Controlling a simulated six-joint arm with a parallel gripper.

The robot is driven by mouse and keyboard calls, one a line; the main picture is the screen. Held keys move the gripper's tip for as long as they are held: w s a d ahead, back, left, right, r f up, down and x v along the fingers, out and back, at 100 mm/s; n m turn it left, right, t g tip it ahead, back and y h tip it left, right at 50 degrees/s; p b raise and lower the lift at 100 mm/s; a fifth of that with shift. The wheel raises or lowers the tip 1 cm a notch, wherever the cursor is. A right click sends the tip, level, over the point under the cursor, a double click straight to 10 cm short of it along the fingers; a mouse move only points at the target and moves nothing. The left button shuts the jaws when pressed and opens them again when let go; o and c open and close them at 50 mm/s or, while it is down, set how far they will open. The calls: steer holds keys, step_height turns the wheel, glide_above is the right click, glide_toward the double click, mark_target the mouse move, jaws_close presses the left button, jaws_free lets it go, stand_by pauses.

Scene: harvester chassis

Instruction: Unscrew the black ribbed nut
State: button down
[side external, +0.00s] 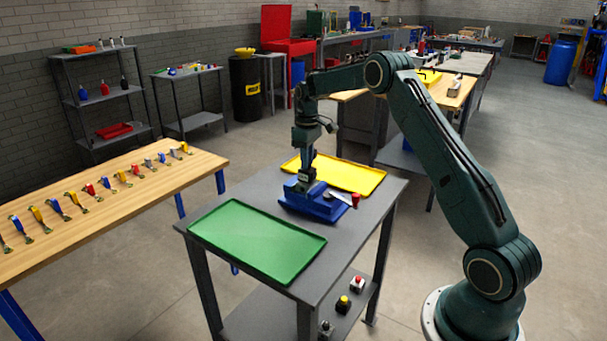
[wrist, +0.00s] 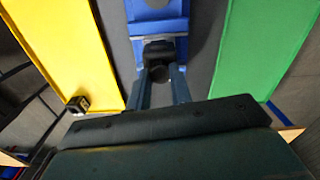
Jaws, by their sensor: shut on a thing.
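The black ribbed nut (wrist: 158,52) shows as a dark round part at the end of the blue chassis (wrist: 158,28) in the wrist view. My gripper (wrist: 161,76) has its two fingers on either side of it and is shut on it. In the side view the blue chassis (side external: 314,207) sits on the grey table between two trays. My gripper (side external: 304,183) points down onto the chassis there, and the nut is too small or hidden to make out.
A green tray (side external: 257,243) lies at the front left of the grey table (side external: 352,232), and a yellow tray (side external: 360,180) at the back. A small red-handled thing (side external: 355,200) lies right of the chassis. A small black thing (wrist: 77,104) is at the yellow tray's edge in the wrist view.

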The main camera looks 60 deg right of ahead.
steer(key=shift+n, duration=0.4)
steer(key=shift+n, duration=0.3)
steer(key=shift+n, duration=2.3)
steer(key=shift+n, duration=2.5)
steer(key=shift+n, duration=2.6)
steer(key=shift+n, duration=0.3)
